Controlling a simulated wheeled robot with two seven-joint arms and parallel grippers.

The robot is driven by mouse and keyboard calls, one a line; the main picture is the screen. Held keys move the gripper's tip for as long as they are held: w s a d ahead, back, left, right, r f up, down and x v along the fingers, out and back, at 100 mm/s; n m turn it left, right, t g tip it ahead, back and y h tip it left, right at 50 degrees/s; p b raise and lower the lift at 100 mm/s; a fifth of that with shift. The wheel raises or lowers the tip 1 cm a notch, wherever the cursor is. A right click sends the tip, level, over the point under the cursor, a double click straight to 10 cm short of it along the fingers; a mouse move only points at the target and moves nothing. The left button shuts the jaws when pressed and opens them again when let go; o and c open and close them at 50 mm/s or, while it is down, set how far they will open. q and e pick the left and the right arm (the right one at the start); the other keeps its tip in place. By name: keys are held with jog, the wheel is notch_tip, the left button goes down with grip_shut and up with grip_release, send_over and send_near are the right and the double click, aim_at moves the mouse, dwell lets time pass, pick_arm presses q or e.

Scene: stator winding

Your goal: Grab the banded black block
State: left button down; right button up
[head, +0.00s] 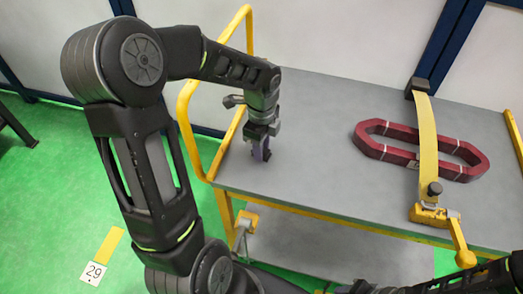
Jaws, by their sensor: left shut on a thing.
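My left gripper (262,142) points down over the left part of the grey table top, near its front left corner. It is shut on a small dark block (262,154), which looks to be the banded black block. The fingers cover much of it, and its bands are too small to make out. I cannot tell whether the block touches the table. My right arm (450,286) shows only partly at the bottom right, and the state of its gripper cannot be made out.
A dark red elongated ring coil (470,168) lies on the grey table (320,120) at the right, under a yellow curved strap (428,140) with a yellow clamp (432,215). A yellow rail (186,125) borders the table's left side. The table's middle is clear.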

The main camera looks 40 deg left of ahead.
pick_arm(q)
notch_tip(320, 180, up, 10)
dwell(0.6)
dwell(0.4)
